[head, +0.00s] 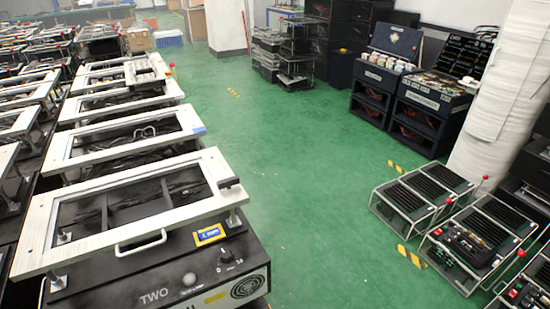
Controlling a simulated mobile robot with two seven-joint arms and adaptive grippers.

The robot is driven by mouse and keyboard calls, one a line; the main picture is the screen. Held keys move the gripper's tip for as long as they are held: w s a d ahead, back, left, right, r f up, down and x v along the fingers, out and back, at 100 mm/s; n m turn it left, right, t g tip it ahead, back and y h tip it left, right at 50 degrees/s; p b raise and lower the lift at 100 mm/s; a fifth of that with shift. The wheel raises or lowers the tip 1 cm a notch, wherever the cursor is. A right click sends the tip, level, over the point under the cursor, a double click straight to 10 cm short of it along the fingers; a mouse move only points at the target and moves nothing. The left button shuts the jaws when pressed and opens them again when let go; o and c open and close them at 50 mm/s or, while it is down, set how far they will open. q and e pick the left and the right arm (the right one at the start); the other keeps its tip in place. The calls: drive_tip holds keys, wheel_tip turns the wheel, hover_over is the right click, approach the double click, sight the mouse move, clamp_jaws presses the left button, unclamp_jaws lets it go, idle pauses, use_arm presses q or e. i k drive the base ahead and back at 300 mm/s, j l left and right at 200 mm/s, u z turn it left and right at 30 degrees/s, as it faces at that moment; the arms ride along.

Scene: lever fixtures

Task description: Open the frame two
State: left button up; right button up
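The frame two (113,250) is the nearest fixture at the lower left of the head view. It is a white rectangular frame over a black box (205,270) marked "TWO". The frame rests a little above the box on short metal posts and looks roughly flat, not swung up. A white handle (141,243) sticks out from its front edge. A small black block (228,183) sits on its right corner. The box front has a yellow-edged display (209,234), a knob and a round fan grille. Neither of my grippers is in view.
Similar white-framed fixtures (125,133) stand in a row behind frame two, with more at the far left. Metal-framed machines (470,238) stand on the floor at the right, near a white pillar (510,90). The green floor (310,180) between is clear.

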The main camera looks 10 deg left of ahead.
sight(36, 254)
drive_tip(key=u, duration=1.3)
drive_tip(key=j+z, duration=0.15)
drive_tip(key=i+l, duration=0.05)
